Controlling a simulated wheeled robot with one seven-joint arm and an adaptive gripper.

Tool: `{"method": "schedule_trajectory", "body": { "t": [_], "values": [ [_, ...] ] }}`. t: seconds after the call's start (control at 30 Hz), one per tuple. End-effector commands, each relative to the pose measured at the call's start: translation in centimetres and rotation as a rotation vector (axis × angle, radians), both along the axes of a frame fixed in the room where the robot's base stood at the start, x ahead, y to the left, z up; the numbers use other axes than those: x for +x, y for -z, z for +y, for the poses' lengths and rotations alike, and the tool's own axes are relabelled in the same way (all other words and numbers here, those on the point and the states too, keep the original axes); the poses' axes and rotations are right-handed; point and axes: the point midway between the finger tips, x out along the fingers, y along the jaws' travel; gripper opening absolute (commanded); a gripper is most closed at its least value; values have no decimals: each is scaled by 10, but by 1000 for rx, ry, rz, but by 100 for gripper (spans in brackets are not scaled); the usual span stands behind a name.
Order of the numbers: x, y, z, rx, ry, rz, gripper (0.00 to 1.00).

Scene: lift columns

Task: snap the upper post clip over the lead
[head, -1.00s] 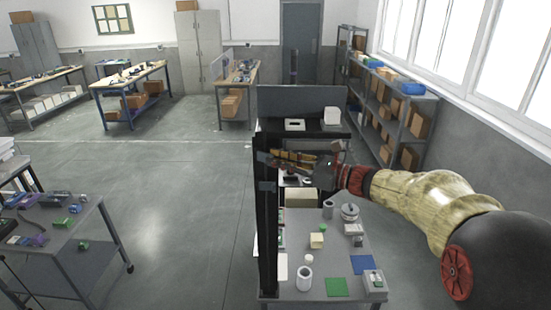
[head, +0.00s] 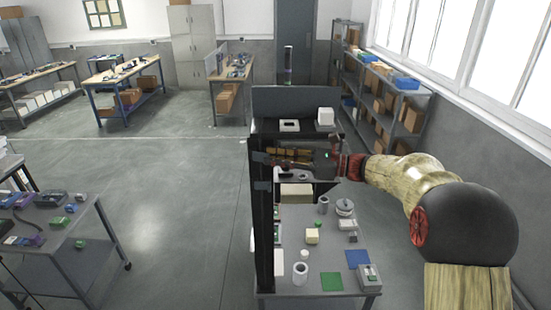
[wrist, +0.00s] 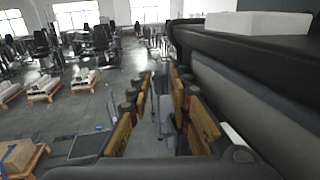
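A tall dark post (head: 263,225) stands at the left edge of the grey workbench. Two small grey-blue pieces that look like clips sit on it: the upper one (head: 261,158) near the top and the lower one (head: 262,185) beneath. My gripper (head: 270,157) is level with the upper clip, its yellow fingers pointing left at the post. Whether it touches the clip cannot be told. In the wrist view my gripper (wrist: 162,78) is open, with a clear gap between its fingers and nothing plainly held. I cannot make out the lead.
A dark shelf unit (head: 297,95) rises behind my gripper, with a white box (head: 325,116) on top. Open floor lies left of the post.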

Motion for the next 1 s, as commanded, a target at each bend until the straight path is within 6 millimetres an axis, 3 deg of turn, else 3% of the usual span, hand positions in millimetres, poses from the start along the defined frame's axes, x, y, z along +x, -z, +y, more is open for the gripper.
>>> {"method": "schedule_trajectory", "body": {
  "t": [0.47,1.0],
  "values": [
    [0,1,-3,-1,3,1,28],
    [-17,1,-68,0,2,0,28]
  ]
}}
